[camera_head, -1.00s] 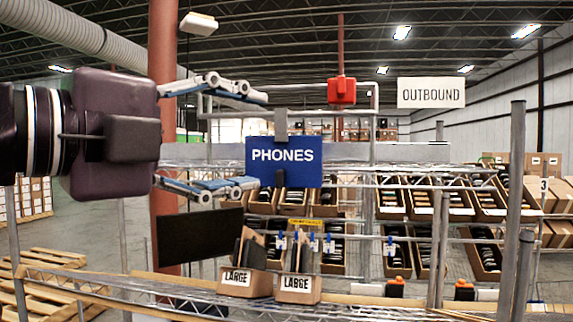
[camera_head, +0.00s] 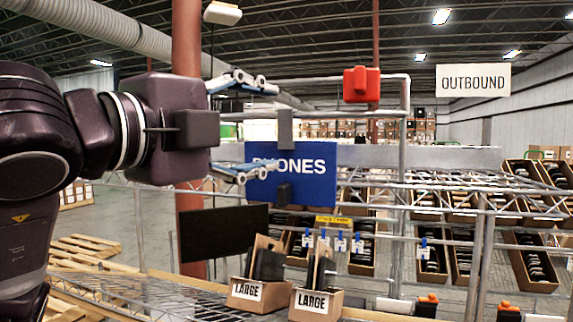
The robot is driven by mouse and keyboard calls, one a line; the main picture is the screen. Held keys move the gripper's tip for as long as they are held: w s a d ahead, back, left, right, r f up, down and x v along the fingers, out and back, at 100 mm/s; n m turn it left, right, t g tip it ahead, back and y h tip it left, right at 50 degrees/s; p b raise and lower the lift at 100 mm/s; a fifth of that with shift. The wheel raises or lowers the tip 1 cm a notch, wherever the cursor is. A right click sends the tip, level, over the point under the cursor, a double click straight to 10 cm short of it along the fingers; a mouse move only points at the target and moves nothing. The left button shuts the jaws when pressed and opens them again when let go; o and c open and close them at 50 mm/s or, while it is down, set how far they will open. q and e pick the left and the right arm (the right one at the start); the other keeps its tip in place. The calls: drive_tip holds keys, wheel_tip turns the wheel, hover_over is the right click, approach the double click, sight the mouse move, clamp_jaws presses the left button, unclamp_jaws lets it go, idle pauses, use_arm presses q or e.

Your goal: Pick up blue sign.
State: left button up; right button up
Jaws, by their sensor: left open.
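The blue sign (camera_head: 315,187) with white "PHONES" lettering hangs at the centre of the view, on a grey clip (camera_head: 285,128) at its top edge. The upper finger is above the sign, left of the clip. The lower finger covers part of the first letters of the sign. Nothing is between the fingers; I cannot tell whether the lower finger touches the sign. My right gripper is not in view.
A metal rack with rails and posts (camera_head: 402,200) surrounds the sign. Below stand cartons marked LARGE (camera_head: 247,291) and a dark panel (camera_head: 223,233). A red box (camera_head: 362,84) hangs above right, beside an OUTBOUND sign (camera_head: 473,80). Tilted cartons (camera_head: 530,268) fill the right.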

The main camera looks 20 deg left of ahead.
sight(285, 128)
use_arm(q)
drive_tip(key=p+x, duration=0.1)
drive_tip(key=x, duration=0.2)
drive_tip(key=shift+w+f, duration=0.1)
drive_tip(key=shift+w, duration=0.25)
drive_tip(key=shift+s, duration=0.2)
drive_tip(key=shift+c, duration=1.1)
drive_tip(key=shift+d, duration=0.1)
drive_tip(key=c, duration=1.5)
drive_tip(key=shift+o, duration=0.2)
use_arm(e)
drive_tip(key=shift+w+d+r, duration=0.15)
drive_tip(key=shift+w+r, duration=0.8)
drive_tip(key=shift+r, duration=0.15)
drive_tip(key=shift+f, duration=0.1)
